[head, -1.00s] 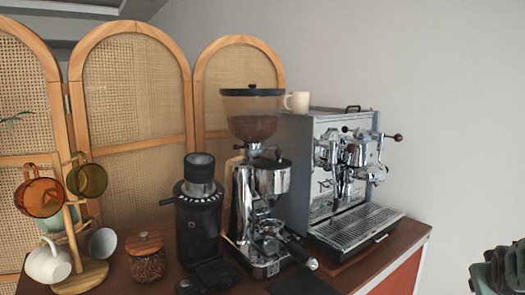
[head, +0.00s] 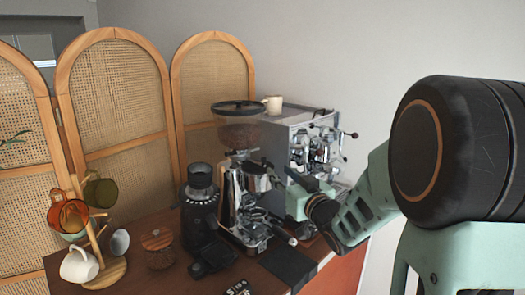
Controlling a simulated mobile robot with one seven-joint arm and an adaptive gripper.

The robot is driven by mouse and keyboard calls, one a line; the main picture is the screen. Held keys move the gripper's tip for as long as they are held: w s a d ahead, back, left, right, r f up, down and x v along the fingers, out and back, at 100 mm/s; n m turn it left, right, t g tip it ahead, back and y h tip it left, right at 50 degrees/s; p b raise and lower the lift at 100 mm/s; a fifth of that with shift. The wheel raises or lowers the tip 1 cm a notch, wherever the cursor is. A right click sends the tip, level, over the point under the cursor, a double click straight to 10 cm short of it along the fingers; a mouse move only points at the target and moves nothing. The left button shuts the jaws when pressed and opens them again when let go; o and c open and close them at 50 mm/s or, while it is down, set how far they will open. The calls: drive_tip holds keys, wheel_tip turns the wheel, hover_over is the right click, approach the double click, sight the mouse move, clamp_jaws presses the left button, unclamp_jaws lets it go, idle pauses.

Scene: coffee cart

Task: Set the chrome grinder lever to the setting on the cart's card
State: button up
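The chrome grinder (head: 238,200) stands upright on the wooden cart, with a dark-lidded bean hopper (head: 238,128) on top. Its lever is too small or too covered to make out. A small dark card with white marks (head: 238,288) lies at the cart's front edge, cut by the bottom of the picture; I cannot read it. My gripper (head: 280,172) is just right of the chrome grinder's upper body, at the end of my pale green arm. Its fingers look dark and small. I cannot tell whether they touch the grinder or how far apart they are.
A black grinder (head: 199,215) stands close on the left, beside a wooden-lidded bean jar (head: 158,248) and a mug tree (head: 108,268). The espresso machine (head: 290,135), with a cream cup (head: 272,104) on top, is partly behind my arm. A dark mat (head: 290,266) lies in front.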

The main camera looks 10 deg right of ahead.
sight(265, 160)
drive_tip(key=x, duration=0.3)
drive_tip(key=p+x, duration=0.1)
drive_tip(key=x, duration=0.3)
drive_tip(key=a+p+x, duration=0.1)
drive_tip(key=x, duration=0.3)
drive_tip(key=shift+s+r, duration=0.1)
drive_tip(key=shift+r, duration=0.2)
clamp_jaws()
